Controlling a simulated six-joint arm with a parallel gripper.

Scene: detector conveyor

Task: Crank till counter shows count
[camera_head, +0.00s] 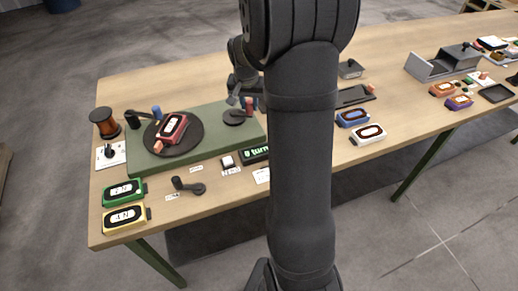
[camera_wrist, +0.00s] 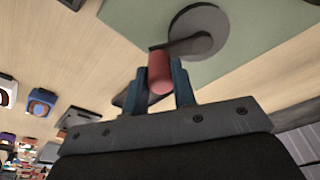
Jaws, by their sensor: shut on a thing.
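The crank is a dark grey disc (camera_head: 234,118) on the right part of a green board (camera_head: 215,110), with an arm and an upright red handle (camera_head: 249,103). In the wrist view the red handle (camera_wrist: 160,72) stands between the two fingers of my gripper (camera_wrist: 160,82), which is shut on it. The crank disc (camera_wrist: 208,28) shows beyond it. In the head view my gripper (camera_head: 240,98) is at the crank, partly behind my arm. A black display (camera_head: 256,154) with green text starting "turn" is at the board's front edge; my arm hides the rest of its text.
A black turntable (camera_head: 174,134) on the board carries a red-framed device. A green device (camera_head: 124,191) and a yellow one (camera_head: 125,218) lie front left, near a second dark crank (camera_head: 188,186). A copper spool (camera_head: 104,122) stands left. Blue and white devices lie right.

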